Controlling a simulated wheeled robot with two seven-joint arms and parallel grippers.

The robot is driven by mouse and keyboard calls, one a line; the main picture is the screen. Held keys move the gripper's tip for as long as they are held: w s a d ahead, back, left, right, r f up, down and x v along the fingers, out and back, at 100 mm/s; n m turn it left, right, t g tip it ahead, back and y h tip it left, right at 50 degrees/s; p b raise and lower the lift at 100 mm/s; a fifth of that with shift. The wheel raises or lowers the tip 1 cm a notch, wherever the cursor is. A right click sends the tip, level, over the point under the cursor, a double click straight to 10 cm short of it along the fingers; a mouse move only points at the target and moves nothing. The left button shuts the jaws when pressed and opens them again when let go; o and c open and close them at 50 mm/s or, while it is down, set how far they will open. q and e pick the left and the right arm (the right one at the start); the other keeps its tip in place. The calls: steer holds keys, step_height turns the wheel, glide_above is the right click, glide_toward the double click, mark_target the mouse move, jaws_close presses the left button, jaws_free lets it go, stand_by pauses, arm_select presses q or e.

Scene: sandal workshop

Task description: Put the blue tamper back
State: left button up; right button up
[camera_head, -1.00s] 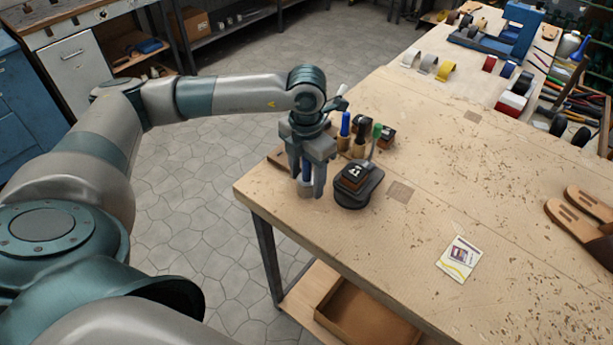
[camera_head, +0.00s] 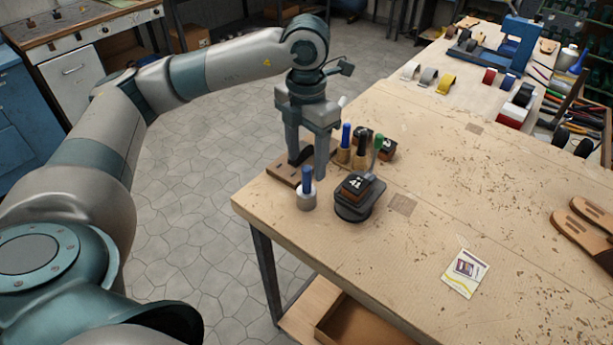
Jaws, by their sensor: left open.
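The blue tamper (camera_head: 306,190), with a blue handle and a pale grey round base, stands upright on the workbench (camera_head: 440,205) near its left corner. My left gripper (camera_head: 307,165) is open above and just behind it, fingers pointing down, with nothing between them. The tamper looks clear of the fingers, though the view does not settle the exact gap. Another blue-handled tool (camera_head: 346,137) stands behind, beside black-handled (camera_head: 361,150) and green-handled tools. My right gripper is out of view.
A printed card (camera_head: 465,273) and brown sandal pieces (camera_head: 585,222) lie to the right.

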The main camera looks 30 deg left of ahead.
arm_select(q)
steer(key=shift+r, duration=1.2)
